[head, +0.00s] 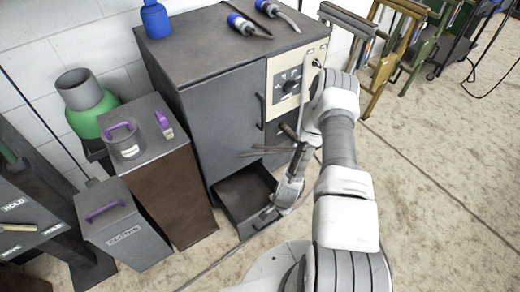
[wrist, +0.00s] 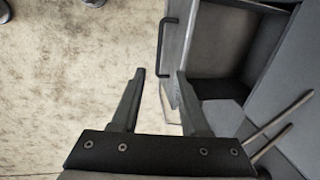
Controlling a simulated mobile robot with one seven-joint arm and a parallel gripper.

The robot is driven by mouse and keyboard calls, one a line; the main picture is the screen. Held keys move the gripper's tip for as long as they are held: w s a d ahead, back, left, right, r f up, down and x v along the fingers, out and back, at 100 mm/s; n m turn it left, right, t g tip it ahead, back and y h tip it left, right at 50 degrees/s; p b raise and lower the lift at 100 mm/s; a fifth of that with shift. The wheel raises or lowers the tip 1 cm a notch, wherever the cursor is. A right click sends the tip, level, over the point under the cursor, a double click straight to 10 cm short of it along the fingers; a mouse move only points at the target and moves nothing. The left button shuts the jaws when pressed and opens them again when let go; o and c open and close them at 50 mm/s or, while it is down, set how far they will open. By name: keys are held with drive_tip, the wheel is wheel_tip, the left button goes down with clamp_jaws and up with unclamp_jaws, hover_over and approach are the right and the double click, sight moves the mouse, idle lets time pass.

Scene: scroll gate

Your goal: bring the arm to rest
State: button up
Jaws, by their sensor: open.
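My gripper (wrist: 160,74) is open with nothing between its fingers in the wrist view. In the head view my arm reaches out and bends down, and its end (head: 289,190) is beside the front of an open low drawer (head: 243,192). The drawer also shows in the wrist view (wrist: 222,42), with its dark bar handle (wrist: 163,42) just ahead of my fingertips. The right finger overlaps the drawer front in the picture; I cannot tell if they touch. The fingertips are hard to make out in the head view.
The drawer belongs to a grey cabinet (head: 215,85) with a knob panel (head: 290,85). Thin rods (head: 268,150) stick out near my arm. Bins (head: 125,235) with purple handles stand left. Metal stands (head: 395,45) are at the back right. The floor at right is mostly clear.

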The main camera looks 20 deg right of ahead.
drive_tip(key=w+r+n+t, duration=0.1)
drive_tip(key=w+r+n, duration=0.3)
drive_tip(key=r, duration=0.8)
drive_tip(key=w+r+n, duration=0.1)
drive_tip(key=w+r, duration=0.5)
drive_tip(key=r, duration=0.7)
drive_tip(key=s+a+r+n+t, duration=0.1)
drive_tip(key=s+r+n, duration=0.1)
drive_tip(key=r, duration=0.7)
drive_tip(key=s+a+r+n, duration=0.1)
drive_tip(key=r+n, duration=0.1)
drive_tip(key=r, duration=0.7)
drive_tip(key=s+a+r+n+t, duration=0.1)
drive_tip(key=s+a+r+n, duration=0.15)
drive_tip(key=s+r, duration=0.6)
drive_tip(key=s+a+r+n+t, duration=0.1)
drive_tip(key=s+r+n, duration=0.2)
drive_tip(key=s+r, duration=0.6)
wheel_tip(320, 180, up, 13)
drive_tip(key=s+p, duration=0.1)
drive_tip(key=p, duration=1.3)
drive_tip(key=shift+s+r+h+p, duration=0.2)
drive_tip(key=shift+s+h+p, duration=0.1)
drive_tip(key=shift+h, duration=0.1)
